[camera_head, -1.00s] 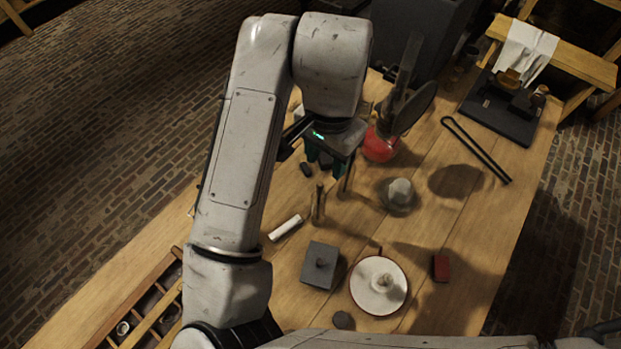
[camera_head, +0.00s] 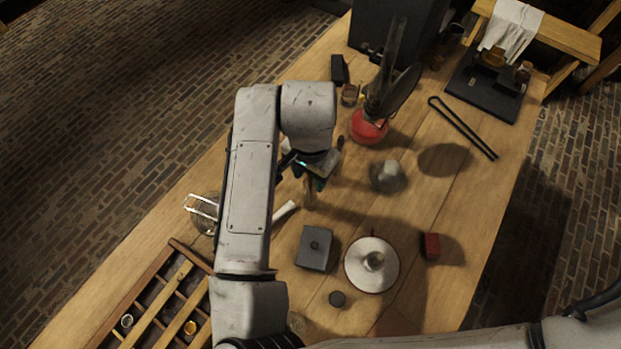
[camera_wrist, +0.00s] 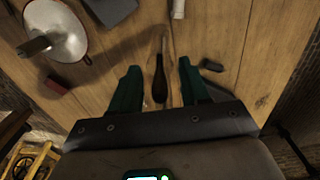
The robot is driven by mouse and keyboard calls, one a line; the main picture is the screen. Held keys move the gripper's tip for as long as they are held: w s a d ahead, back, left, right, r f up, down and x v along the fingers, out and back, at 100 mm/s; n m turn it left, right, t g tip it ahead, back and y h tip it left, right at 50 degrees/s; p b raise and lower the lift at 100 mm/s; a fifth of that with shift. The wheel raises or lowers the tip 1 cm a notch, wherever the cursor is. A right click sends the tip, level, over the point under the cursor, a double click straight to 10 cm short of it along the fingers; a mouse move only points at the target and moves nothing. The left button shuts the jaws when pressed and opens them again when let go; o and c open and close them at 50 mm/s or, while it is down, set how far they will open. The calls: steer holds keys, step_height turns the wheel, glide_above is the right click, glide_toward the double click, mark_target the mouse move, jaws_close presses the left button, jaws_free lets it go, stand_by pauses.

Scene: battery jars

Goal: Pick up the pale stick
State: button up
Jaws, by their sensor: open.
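The pale stick (camera_head: 285,211) lies on the wooden table, left of the grey block, and my arm hides its left end. In the wrist view the pale stick (camera_wrist: 178,9) is at the top edge, partly cut off, beyond my fingertips. My gripper (camera_head: 316,180) is above the table, up and right of the stick. In the wrist view my gripper (camera_wrist: 159,68) has its two green fingers spread apart with nothing held. A slim tool with a dark handle (camera_wrist: 160,80) shows below, between the fingers.
A grey block (camera_head: 315,249) and a white dish (camera_head: 371,267) stand near the stick. A red block (camera_head: 430,246), a red-based burner (camera_head: 369,127) and a glass vessel (camera_head: 387,177) are to the right. A wooden compartment rack (camera_head: 158,303) is at lower left.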

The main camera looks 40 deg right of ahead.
steer(key=shift+f, duration=0.15)
jaws_close()
stand_by(0.4)
